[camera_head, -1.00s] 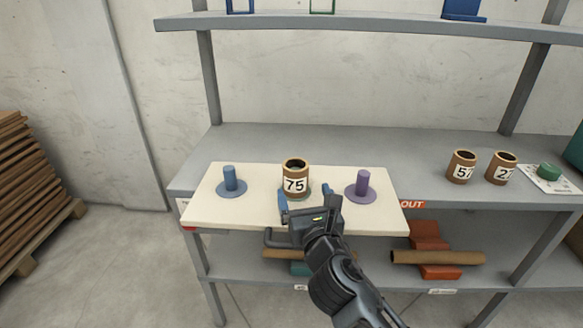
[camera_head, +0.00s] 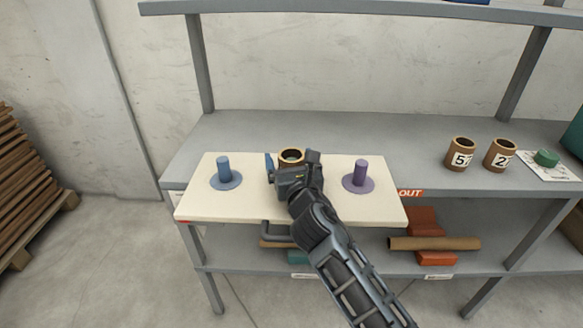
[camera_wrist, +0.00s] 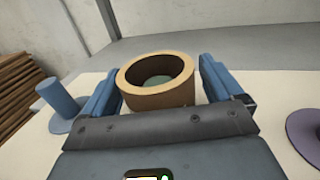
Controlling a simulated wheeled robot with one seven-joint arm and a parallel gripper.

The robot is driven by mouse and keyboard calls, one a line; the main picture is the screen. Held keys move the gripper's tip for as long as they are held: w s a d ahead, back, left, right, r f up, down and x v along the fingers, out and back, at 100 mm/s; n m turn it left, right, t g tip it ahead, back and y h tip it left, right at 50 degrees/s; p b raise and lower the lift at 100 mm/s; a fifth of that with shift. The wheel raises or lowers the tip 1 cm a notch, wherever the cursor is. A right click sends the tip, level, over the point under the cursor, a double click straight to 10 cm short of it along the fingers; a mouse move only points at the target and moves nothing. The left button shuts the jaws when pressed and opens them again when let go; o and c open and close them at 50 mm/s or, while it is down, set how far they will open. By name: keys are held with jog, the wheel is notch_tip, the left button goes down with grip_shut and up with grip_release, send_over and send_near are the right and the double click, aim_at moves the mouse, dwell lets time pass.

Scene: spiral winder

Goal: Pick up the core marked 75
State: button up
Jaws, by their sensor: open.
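The core marked 75 (camera_head: 291,156) is a brown tube standing upright on the cream board (camera_head: 200,200). Its label showed in the earlier head view; now my gripper hides most of the core. In the wrist view the core's open rim (camera_wrist: 157,75) lies between my gripper's two blue fingers, with something green visible inside the tube. My gripper (camera_head: 290,163) is open, with one finger on each side of the core. A gap shows at the right finger; whether the left finger touches the core I cannot tell.
A blue peg (camera_head: 224,170) stands left of the core and a purple peg (camera_head: 361,174) stands right of it. Two other cores, one marked 5-something (camera_head: 460,154) and another (camera_head: 500,155), stand further right on the grey shelf (camera_head: 390,135). An upper shelf board (camera_head: 330,9) runs above.

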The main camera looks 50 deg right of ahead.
jog(key=shift+w+d, duration=0.1)
jog(key=c, duration=1)
jog(key=shift+r, duration=0.1)
jog(key=shift+c, duration=0.2)
